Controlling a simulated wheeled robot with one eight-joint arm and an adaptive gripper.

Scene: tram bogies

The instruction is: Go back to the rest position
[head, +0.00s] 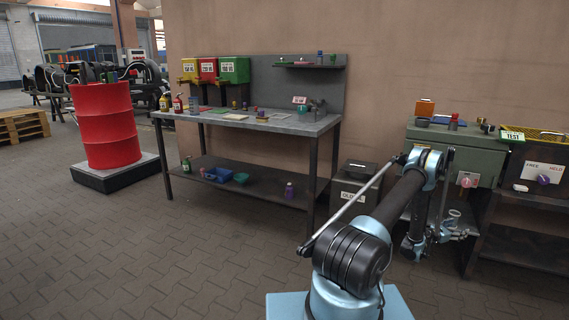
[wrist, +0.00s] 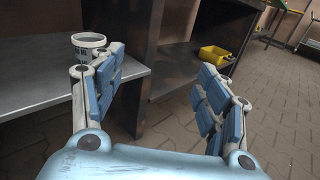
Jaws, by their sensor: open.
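My gripper (wrist: 165,92) is open in the wrist view. Its two blue-padded fingers are spread wide with nothing between them. Beyond the fingers are a dark cabinet side and the paved floor. In the head view my gripper (head: 450,228) hangs low at the right, in front of the green-grey bench (head: 455,150). My arm reaches up and then down to it. A pale cup (wrist: 88,45) stands on a grey shelf (wrist: 40,95), behind the left finger in the wrist view and apart from it as far as I can tell.
A metal workbench (head: 240,121) with bottles and small parts stands at the centre. A red drum (head: 105,125) stands on a plinth at the left. A lidded bin (head: 352,190) is beside the bench. A yellow bin (wrist: 214,53) lies low beyond my gripper. The paved floor at front left is clear.

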